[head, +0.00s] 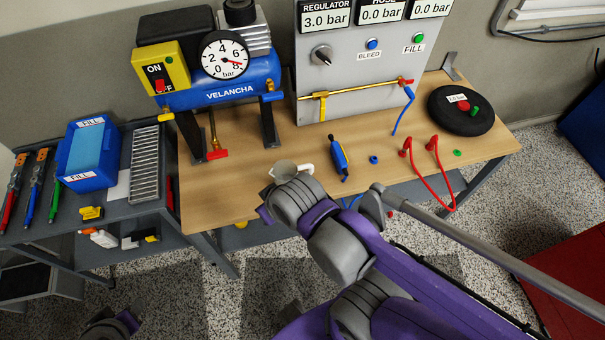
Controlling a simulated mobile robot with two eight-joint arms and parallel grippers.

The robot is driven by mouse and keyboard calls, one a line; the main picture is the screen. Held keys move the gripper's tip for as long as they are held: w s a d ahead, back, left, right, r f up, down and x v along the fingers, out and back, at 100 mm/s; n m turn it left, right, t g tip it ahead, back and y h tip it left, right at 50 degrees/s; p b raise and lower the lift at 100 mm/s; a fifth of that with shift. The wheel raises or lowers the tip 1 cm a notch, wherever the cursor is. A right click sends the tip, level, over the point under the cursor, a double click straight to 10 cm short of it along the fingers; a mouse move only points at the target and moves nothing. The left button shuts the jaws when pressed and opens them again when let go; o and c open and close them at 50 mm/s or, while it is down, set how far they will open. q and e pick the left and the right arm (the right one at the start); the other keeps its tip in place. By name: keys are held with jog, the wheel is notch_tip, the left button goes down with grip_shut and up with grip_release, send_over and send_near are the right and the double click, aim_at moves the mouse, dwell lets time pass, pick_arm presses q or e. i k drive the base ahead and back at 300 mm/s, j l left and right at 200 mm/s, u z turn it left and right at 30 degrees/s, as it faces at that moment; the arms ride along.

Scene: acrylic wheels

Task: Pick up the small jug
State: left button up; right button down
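A small pale grey, jug-like vessel (284,171) with a white part at its right side stands near the front edge of the wooden workbench (228,190). My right arm reaches in from the lower right, and its wrist covers the vessel's lower front. The fingers of my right gripper are hidden behind the wrist, so I cannot see whether they touch the vessel or are open or shut. Only a small piece of my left arm shows at the bottom left edge; its gripper is out of the picture.
A blue compressor (228,88) and a grey regulator panel (345,80) stand at the back. A blue-and-black tool (338,155), a red hose (440,180) and a black wheel (461,110) lie to the right. A blue bin (88,180) stands on the left side table.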

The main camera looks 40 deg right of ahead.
aim_at(282, 171)
jog(key=z, duration=1.35)
